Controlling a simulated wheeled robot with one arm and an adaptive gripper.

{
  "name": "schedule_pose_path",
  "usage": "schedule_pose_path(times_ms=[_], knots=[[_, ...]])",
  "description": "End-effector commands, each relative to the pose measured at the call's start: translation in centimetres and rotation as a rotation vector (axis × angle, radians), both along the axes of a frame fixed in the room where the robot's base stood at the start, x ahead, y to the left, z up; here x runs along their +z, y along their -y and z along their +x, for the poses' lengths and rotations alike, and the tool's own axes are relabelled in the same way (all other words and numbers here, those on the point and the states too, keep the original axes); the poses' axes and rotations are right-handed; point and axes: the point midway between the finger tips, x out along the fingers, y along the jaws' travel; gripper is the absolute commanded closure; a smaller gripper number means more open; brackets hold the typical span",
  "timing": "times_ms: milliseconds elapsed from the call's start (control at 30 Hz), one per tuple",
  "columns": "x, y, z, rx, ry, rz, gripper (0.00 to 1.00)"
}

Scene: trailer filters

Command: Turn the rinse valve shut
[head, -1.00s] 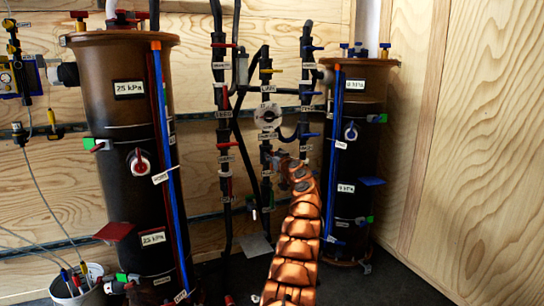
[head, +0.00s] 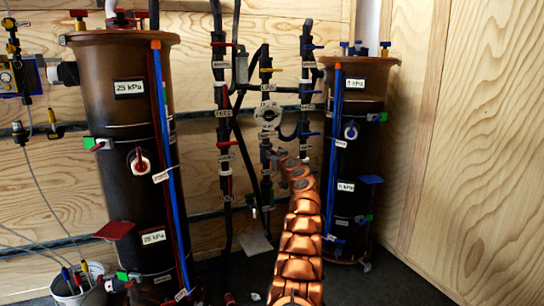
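Between the two vessels, three dark vertical pipes carry small valves with red, yellow and blue handles. The tags are too small to read surely, so I cannot tell which valve is the rinse valve. The right pipe has blue handles (head: 311,134). My copper arm rises from the bottom centre. My gripper (head: 277,158) is at its far end, by the middle pipe below the gauge. Its fingers are too small to make out, and I cannot tell whether they touch anything.
A large brown vessel (head: 120,200) with red and blue tubes stands at left. A slimmer vessel (head: 350,210) stands right of my arm. A white bucket (head: 90,291) holds cables at lower left. Plywood walls (head: 480,120) enclose the space. Dark floor (head: 400,280) is clear at lower right.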

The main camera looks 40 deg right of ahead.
Motion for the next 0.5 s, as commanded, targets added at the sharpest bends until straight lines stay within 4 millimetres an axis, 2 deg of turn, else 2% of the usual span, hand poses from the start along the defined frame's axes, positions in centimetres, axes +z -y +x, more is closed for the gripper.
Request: schedule_pose_path(times_ms=[33, 133, 500], knots=[[0.00, -0.01, 0.00, 0.000, 0.000, 0.000, 0.92], [0.00, 0.00, 0.00, 0.000, 0.000, 0.000, 1.00], [0.03, 0.02, -0.01, 0.000, 0.003, 0.008, 1.00]])
